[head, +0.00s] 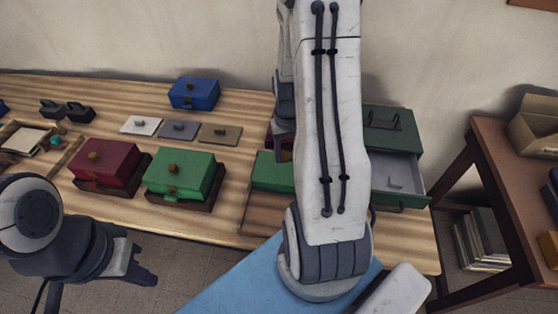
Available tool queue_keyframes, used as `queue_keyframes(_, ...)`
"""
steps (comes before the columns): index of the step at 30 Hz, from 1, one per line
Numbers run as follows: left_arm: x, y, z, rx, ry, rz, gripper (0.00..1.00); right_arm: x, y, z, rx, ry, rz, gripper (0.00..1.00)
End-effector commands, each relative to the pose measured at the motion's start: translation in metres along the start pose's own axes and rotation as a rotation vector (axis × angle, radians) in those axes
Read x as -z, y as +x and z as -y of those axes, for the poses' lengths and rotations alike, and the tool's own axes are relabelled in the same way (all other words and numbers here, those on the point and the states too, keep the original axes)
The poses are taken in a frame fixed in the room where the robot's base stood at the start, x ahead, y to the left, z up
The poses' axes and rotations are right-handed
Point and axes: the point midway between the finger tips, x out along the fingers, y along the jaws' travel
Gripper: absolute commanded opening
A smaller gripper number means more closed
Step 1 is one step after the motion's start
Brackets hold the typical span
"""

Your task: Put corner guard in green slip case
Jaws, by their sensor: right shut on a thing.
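My right arm crosses the middle of the head view, and its gripper (283,147) is partly hidden behind it. Another green box (187,178) with a brown knob sits on a dark base further left. My left gripper (145,265) is open and empty in front of the table's near edge. I cannot tell which thing is the corner guard.
A red box (103,165) with a knob and a blue box (195,92) stand on the table. Three flat tiles, including a white one (141,125), lie between.

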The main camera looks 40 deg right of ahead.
Motion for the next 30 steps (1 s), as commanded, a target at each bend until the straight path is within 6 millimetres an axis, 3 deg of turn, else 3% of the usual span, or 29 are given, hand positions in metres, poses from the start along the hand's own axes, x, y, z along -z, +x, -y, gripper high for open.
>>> queue_keyframes(6,0.0,-0.005,0.0,0.0,0.0,0.0,0.0,0.012,0.013,0.018,0.0,0.0,0.0,0.0)
queue_keyframes(15,0.001,-0.011,-0.001,0.0,0.0,0.0,0.0,0.011,0.049,0.019,0.0,0.001,0.003,0.0)
queue_keyframes(28,0.001,-0.008,-0.001,0.0,0.0,0.0,0.0,0.012,0.058,0.019,0.0,0.001,0.0,0.0)
queue_keyframes(29,0.0,-0.008,-0.001,0.0,0.0,0.0,0.0,0.012,0.058,0.019,0.0,0.001,0.0,0.52)
queue_keyframes(30,0.001,-0.009,-0.001,0.0,0.0,0.0,0.0,0.012,0.057,0.019,0.0,0.001,0.0,0.68)
